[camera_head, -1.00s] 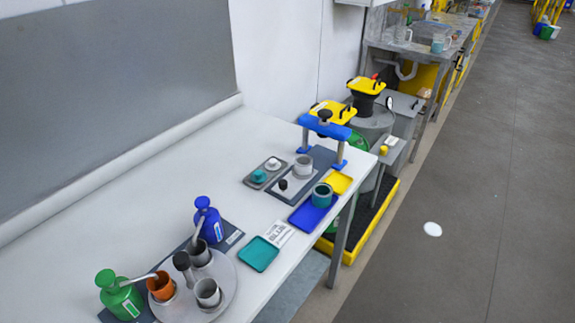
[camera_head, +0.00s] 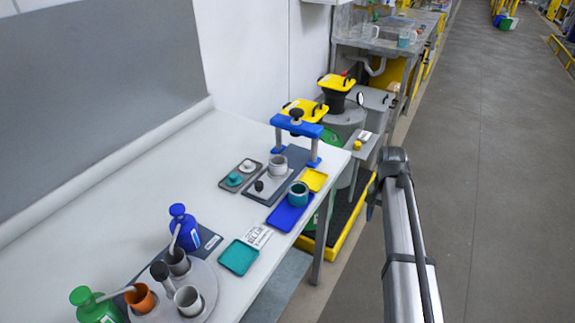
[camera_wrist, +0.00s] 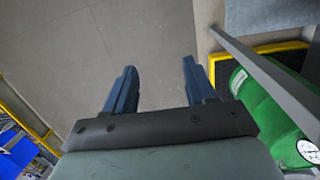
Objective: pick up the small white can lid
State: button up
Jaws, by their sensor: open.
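A small white lid (camera_head: 248,166) with a knob sits in the back half of a small dark grey tray (camera_head: 223,181) on the white table in the head view. In the head view my arm is at the right, beyond the table's edge and well away from the white lid. The lid is not in the wrist view.
A blue press frame (camera_head: 297,128) stands just right of the lid tray, near a grey can (camera_head: 278,167). A teal can (camera_head: 298,194) stands on a blue tray (camera_head: 283,218). Pump bottles and cups stand at the front left. The table left of the lid tray is clear.

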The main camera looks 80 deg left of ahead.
jog(key=shift+n+t+y, duration=0.3)
jog(key=shift+n+y, duration=0.3)
jog(key=shift+n, duration=0.3)
jog(key=s+a+r, duration=0.4)
jog(key=s+r, duration=0.1)
jog(key=s+a+r, duration=0.4)
jog(key=s+r, duration=0.2)
jog(key=s+a+r, duration=0.5)
jog(key=s, duration=0.1)
jog(key=shift+r, duration=0.3)
jog(key=s+a+r+n, duration=0.1)
jog(key=s+a+r, duration=0.35)
jog(key=s, duration=0.45)
jog(key=s+a+r+n, duration=0.1)
jog(key=s+a+r, duration=0.2)
jog(key=s+a, duration=0.45)
send_over(247, 163)
jog(key=shift+y, duration=0.3)
notch_tip(247, 163, down, 7)
jog(key=shift+s+f, duration=0.1)
jog(key=shift+a+f, duration=0.1)
jog(key=shift+f, duration=2.95)
grip_shut()
